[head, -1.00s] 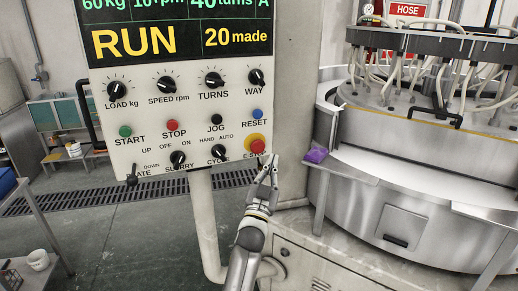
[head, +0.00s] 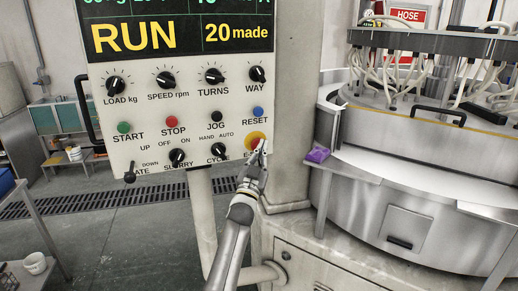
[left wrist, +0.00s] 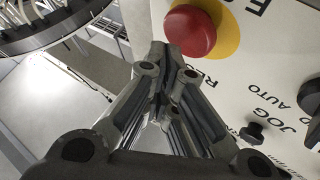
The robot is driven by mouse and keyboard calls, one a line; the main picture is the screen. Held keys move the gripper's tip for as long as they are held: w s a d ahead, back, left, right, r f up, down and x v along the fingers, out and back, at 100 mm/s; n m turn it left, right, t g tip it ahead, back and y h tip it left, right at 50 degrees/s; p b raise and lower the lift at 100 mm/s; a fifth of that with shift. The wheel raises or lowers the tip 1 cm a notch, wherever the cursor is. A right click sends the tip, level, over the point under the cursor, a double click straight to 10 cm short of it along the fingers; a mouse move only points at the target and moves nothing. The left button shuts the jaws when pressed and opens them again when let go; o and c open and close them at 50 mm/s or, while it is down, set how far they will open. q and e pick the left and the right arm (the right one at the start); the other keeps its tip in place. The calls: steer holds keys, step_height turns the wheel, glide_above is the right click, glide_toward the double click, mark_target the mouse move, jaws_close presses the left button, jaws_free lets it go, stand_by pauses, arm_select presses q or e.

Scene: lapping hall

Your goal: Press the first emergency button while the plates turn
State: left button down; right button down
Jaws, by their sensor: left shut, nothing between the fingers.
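The red emergency button on its yellow disc (head: 255,138) is at the lower right of the control panel (head: 137,152). It is large and near in the left wrist view (left wrist: 190,31). My left gripper (head: 261,150) is shut and empty, its tips at the button's lower right edge and partly covering it. In the left wrist view the tips (left wrist: 167,50) lie just beside the red cap; I cannot tell whether they touch it. The panel display reads RUN and 20 made. The plate machine (head: 440,90) with white hoses stands at the right. My right gripper is not in view.
Black knobs and the green, red, black and blue buttons share the panel, with the blue RESET button (head: 257,112) just above the emergency button.

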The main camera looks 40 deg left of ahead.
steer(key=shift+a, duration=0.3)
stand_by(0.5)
arm_select(q)
steer(key=shift+a, duration=0.1)
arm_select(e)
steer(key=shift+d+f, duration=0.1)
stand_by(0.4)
arm_select(q)
steer(key=shift+w+a, duration=0.2)
steer(key=shift+a, duration=0.05)
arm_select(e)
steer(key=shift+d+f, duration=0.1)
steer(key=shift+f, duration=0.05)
arm_select(q)
steer(key=shift+w+a+r+b, duration=0.1)
steer(key=shift+w+a+b, duration=0.25)
steer(key=shift+a+b, duration=0.3)
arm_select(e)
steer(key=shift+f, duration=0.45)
arm_select(q)
steer(key=shift+d, duration=0.2)
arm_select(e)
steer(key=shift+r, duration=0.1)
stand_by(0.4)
arm_select(q)
steer(key=shift+s+d+p, duration=0.4)
steer(key=shift+s+d, duration=0.2)
steer(key=shift+d, duration=0.1)
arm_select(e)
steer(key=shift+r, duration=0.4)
